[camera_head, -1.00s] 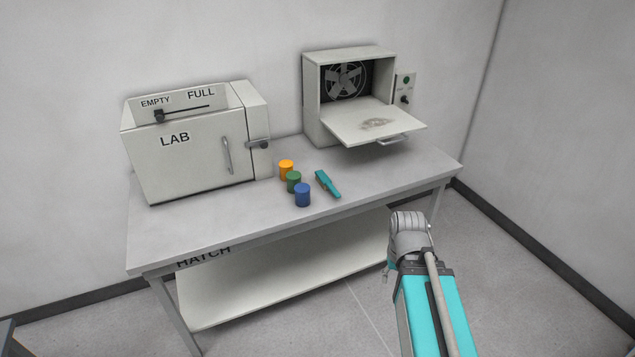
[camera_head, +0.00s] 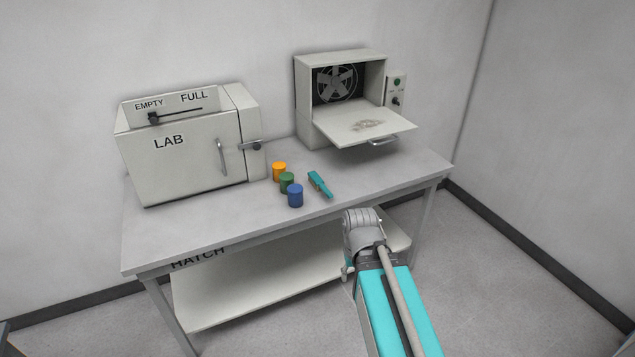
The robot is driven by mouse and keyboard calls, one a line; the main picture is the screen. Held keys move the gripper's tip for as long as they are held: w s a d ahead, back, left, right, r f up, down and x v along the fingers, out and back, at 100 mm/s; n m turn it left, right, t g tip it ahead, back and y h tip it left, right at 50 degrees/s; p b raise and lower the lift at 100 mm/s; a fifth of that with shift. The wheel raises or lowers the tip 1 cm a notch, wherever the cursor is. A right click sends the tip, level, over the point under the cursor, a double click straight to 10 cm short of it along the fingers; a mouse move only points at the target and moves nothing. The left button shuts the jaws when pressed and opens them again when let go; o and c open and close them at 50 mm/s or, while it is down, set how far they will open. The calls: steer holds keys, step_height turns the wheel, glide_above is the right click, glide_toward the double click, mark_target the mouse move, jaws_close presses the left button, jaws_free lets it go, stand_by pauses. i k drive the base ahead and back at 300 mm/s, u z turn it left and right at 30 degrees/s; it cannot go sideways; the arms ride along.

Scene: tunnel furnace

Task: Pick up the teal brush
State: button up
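The teal brush (camera_head: 320,184) lies on the grey table top (camera_head: 220,223), near the table's front edge and right of the coloured cylinders. Nothing covers it. My arm reaches in from the lower right, its grey joint in front of the table edge, below and right of the brush. My gripper itself does not show, so its fingers cannot be seen. The visible part of the arm is apart from the brush in the picture.
Orange (camera_head: 279,172), green (camera_head: 287,183) and blue (camera_head: 295,196) cylinders stand just left of the brush. A LAB box (camera_head: 185,170) stands at left. A fan cabinet (camera_head: 341,95) with its door lowered (camera_head: 350,128) is behind the brush. The table's front left is clear.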

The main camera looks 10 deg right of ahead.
mark_target(316, 181)
steer(key=u, duration=0.05)
steer(key=i, duration=0.95)
